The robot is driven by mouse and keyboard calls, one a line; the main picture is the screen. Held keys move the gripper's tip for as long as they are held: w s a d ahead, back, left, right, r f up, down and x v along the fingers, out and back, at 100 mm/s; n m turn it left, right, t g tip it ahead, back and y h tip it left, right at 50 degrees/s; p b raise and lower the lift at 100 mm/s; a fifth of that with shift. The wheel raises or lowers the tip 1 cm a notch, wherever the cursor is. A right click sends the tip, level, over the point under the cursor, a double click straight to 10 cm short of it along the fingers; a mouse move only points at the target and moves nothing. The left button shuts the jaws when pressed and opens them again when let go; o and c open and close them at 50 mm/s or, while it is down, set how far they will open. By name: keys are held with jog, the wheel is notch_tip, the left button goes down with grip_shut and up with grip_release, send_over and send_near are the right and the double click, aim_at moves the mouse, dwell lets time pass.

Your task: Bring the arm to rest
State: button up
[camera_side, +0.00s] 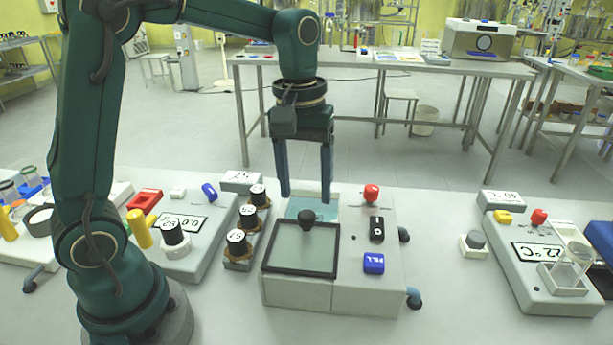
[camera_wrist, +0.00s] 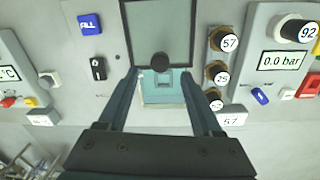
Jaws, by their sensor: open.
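My arm is green and reaches in from the left in the side view. My gripper (camera_side: 306,196) is open and empty, pointing down above the back part of a grey box-shaped device. In the wrist view my gripper (camera_wrist: 164,72) has its two fingers apart on either side of a light blue panel (camera_wrist: 165,88). The device's dark-framed lid (camera_side: 300,262) with a black knob (camera_side: 307,219) lies closed just in front of the fingertips. Whether the fingertips touch anything is hard to tell, but they seem to be above the surface.
Several black-capped vials (camera_side: 238,243) stand left of the device. A red knob (camera_side: 371,193), black switch (camera_side: 376,229) and blue button (camera_side: 374,263) sit on its right. A pressure unit (camera_side: 190,240) is at left, a 22 °C unit (camera_side: 540,285) at right.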

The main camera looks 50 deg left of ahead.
jog(key=shift+r, duration=0.4)
jog(key=s+d+m+t, duration=0.1)
jog(key=s+m+t, duration=0.4)
jog(key=s, duration=0.7)
jog(key=shift+r+m, duration=0.4)
jog(key=shift+m, duration=0.7)
jog(key=shift+d, duration=0.1)
